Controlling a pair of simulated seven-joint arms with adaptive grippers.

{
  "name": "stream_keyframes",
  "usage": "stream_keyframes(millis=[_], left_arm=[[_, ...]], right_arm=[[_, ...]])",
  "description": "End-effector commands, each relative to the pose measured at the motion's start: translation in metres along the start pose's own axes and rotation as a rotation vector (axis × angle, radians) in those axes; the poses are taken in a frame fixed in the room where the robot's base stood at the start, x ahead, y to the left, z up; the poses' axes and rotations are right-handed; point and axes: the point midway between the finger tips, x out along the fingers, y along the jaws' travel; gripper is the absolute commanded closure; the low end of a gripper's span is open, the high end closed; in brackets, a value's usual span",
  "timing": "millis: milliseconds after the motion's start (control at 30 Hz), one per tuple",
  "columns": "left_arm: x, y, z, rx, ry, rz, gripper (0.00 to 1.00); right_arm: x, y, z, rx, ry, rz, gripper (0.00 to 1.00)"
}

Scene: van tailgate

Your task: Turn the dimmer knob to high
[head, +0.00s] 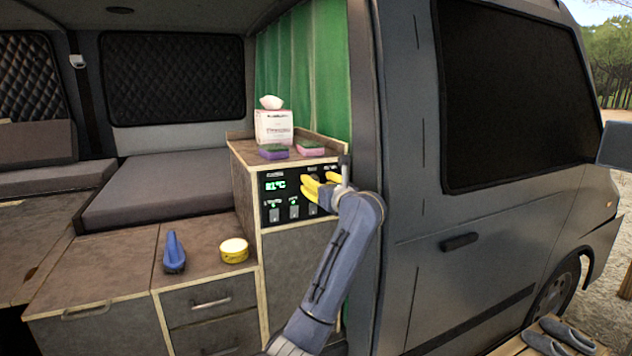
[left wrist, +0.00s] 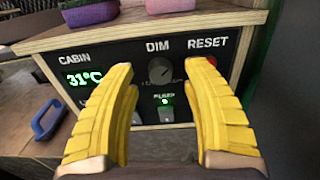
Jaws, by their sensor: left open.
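The dimmer knob (left wrist: 161,70) is a dark round knob under the label DIM on the black control panel (left wrist: 110,62) in the left wrist view. Its pointer setting is too small to read surely. My left gripper (left wrist: 162,75) has yellow ribbed fingers, spread open on either side of the knob's column in that view, with nothing between them. In the head view my left gripper (head: 308,186) reaches the panel's right part from the front, and its fingers cover much of that area. Whether the fingers touch the panel cannot be told. My right gripper is not in view.
A red button (left wrist: 211,61) under RESET lies close to the right finger. Switches (left wrist: 165,108) sit below the knob. Sponges (head: 273,152) and a tissue box (head: 273,127) stand on the cabinet top. A blue brush-like object (head: 173,254) and yellow tin (head: 234,250) lie on the lower counter.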

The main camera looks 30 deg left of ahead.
Motion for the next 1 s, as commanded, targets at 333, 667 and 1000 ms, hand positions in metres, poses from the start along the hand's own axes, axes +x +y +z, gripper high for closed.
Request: stream_keyframes(millis=[333,667,1000], left_arm=[[-0.062,-0.001,0.000,-0.004,0.002,-0.003,0.51],[-0.096,0.000,0.001,-0.002,-0.001,-0.001,0.51],[-0.102,0.000,0.001,-0.001,-0.002,0.000,0.51]], right_arm=[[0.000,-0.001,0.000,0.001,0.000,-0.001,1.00],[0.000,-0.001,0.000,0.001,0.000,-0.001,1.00],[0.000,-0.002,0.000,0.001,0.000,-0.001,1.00]])
